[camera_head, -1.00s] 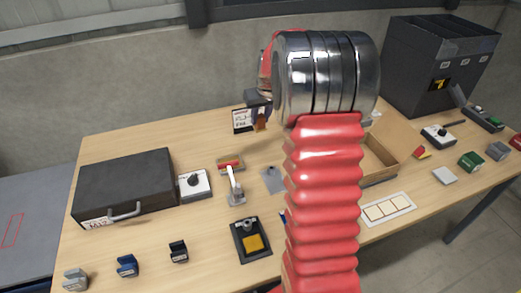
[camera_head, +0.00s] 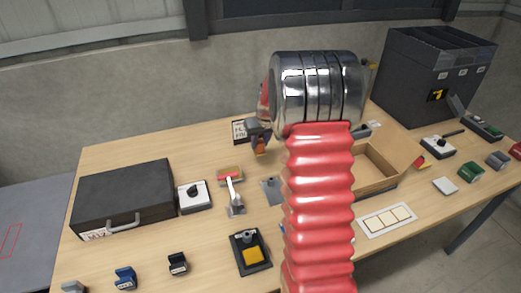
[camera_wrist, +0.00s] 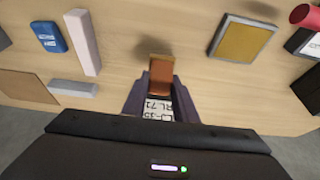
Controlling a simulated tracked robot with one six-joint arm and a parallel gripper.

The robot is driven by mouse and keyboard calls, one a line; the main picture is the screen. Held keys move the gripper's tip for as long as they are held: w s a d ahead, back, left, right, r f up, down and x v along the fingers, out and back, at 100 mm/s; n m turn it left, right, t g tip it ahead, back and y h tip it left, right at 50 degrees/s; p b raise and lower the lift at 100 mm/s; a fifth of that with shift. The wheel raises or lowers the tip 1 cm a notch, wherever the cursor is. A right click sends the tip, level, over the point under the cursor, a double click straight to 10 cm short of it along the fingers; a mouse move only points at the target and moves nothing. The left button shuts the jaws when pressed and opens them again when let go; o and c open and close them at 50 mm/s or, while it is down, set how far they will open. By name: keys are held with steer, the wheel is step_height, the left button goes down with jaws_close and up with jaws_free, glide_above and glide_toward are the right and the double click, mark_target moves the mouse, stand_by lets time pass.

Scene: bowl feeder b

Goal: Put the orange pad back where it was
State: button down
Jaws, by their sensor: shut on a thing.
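The orange pad (camera_wrist: 161,72) is between the fingertips of my gripper (camera_wrist: 156,84) in the wrist view. My gripper is shut on it, and the pad's end sticks out past the fingers. In the head view the pad (camera_head: 260,148) shows below my gripper (camera_head: 259,136), left of my red arm sleeve. The pad appears above the tabletop; how far above, I cannot tell. A white card with black print (camera_head: 239,131) stands behind my gripper, partly hidden by it. Printed letters also show between the fingers in the wrist view.
A lever clamp (camera_head: 234,197) and a grey plate (camera_head: 271,190) lie nearer on the table (camera_head: 110,240). A black case (camera_head: 122,195) and a knob box (camera_head: 194,197) stand left. An open cardboard box (camera_head: 375,188) and a dark cabinet (camera_head: 430,75) stand right. My arm hides the middle.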

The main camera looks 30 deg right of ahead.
mark_target(260, 149)
steer(key=shift+f, duration=0.1)
steer(key=shift+f, duration=1.8)
steer(key=c, duration=1.4)
jaws_free()
steer(key=v, duration=1.2)
